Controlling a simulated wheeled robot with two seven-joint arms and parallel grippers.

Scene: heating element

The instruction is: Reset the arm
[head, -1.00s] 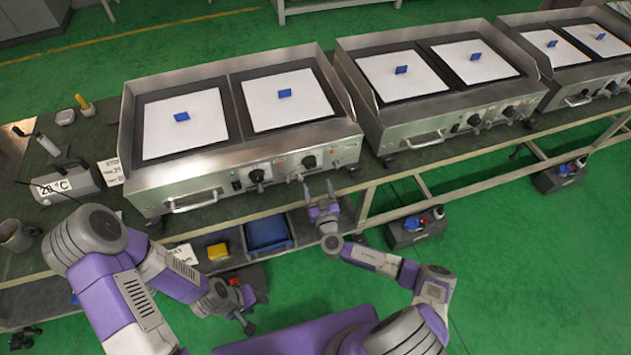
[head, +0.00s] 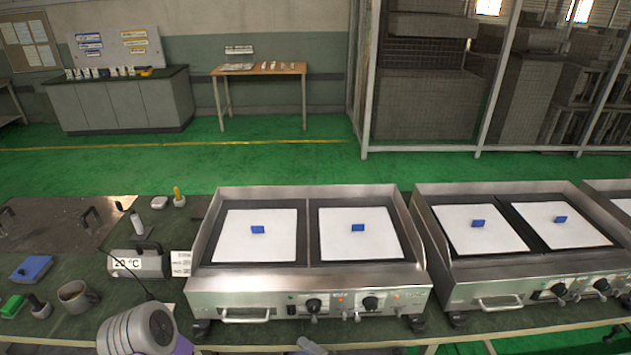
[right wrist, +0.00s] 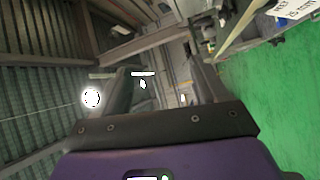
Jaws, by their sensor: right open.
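My right gripper (right wrist: 162,78) shows in the right wrist view with its two dark fingers apart and nothing between them. It points up toward the ceiling and wall. My left gripper is out of view; a rounded grey and purple link of my left arm (head: 138,330) shows at the bottom left of the head view. A steel double heating unit (head: 310,282) stands on the bench in the middle of the head view. White sheets (head: 240,245) lie on its two plates, each with a small blue block (head: 257,230).
A second heating unit (head: 535,270) stands to the right. On the left are a 20 °C device (head: 140,263), a mug (head: 76,296) and a blue box (head: 32,268). Green floor (head: 250,160) is clear behind the bench.

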